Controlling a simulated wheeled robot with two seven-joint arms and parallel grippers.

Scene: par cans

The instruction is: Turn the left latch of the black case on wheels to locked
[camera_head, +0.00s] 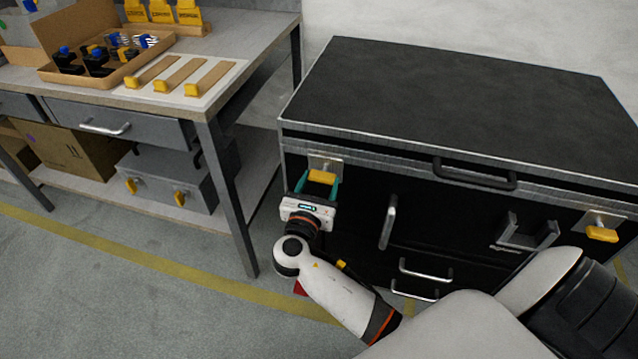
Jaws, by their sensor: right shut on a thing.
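The black case (470,95) stands at the right with its lid down. Its left latch (322,177) has a yellow handle on a metal plate near the front left corner, and the handle lies about level. My right gripper (318,187) is shut on this yellow handle, with a teal finger on each side of it. The right latch (602,233) of the case also has a yellow handle lying about level. My left gripper is not in view. The wheels of the case are hidden.
A workbench (262,30) stands at the left, with a cardboard tray (50,75) and several yellow-ended strips on it. A grey case (165,178) sits on its lower shelf. The case front has a black handle (475,174) and metal pulls (389,222). The floor at lower left is clear.

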